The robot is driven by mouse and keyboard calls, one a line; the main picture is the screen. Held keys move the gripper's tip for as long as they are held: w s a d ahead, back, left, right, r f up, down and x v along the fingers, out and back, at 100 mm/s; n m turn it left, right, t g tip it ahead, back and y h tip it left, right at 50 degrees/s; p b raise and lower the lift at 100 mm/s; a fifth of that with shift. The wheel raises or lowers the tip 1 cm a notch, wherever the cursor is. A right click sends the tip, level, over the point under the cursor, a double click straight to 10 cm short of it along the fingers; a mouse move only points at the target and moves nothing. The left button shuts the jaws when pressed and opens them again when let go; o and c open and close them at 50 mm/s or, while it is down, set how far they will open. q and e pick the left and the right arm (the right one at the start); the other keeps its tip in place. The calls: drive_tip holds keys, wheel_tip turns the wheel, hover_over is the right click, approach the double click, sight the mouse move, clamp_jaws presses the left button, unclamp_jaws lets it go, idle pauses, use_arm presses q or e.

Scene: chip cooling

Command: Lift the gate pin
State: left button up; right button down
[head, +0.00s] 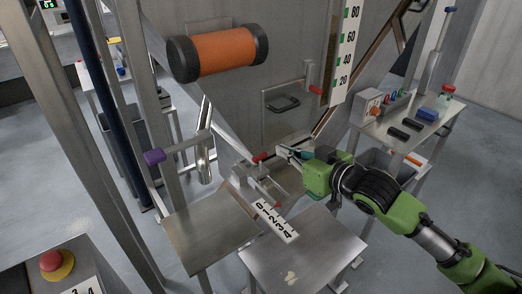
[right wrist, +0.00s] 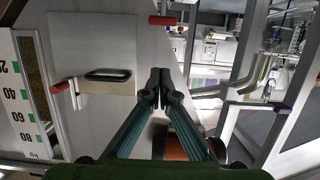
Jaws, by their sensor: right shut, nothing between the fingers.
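A small red-topped pin or handle (head: 260,157) stands on a metal fitting at the foot of the chute; it also shows at the top of the right wrist view (right wrist: 163,20). A second red handle (head: 315,90) sits on a bent rod beside the flat gate panel (head: 272,118), and shows at left in the right wrist view (right wrist: 62,87). I cannot tell for sure which is the gate pin. My right gripper (head: 282,151) is shut and empty, its tips just right of the small red top, apart from it in the wrist view. My left gripper is not in view.
An orange roller (head: 215,53) hangs above left. A purple handle (head: 154,156) sticks out at left. A numbered strip (head: 274,220) lies between two metal plates below. A side table (head: 410,118) with small items stands right. A red button (head: 51,261) is lower left.

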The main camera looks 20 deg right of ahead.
drive_tip(key=w, duration=0.2)
drive_tip(key=p, duration=0.2)
hover_over(260, 165)
drive_tip(key=s, duration=0.1)
drive_tip(key=f, duration=0.2)
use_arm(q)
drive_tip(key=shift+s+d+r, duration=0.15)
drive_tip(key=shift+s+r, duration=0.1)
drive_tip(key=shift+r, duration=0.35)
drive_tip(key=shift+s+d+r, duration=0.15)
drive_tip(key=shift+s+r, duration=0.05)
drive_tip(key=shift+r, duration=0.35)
use_arm(e)
drive_tip(key=f, duration=0.2)
drive_tip(key=d+f, duration=0.1)
drive_tip(key=f, duration=0.1)
drive_tip(key=shift+s, duration=0.35)
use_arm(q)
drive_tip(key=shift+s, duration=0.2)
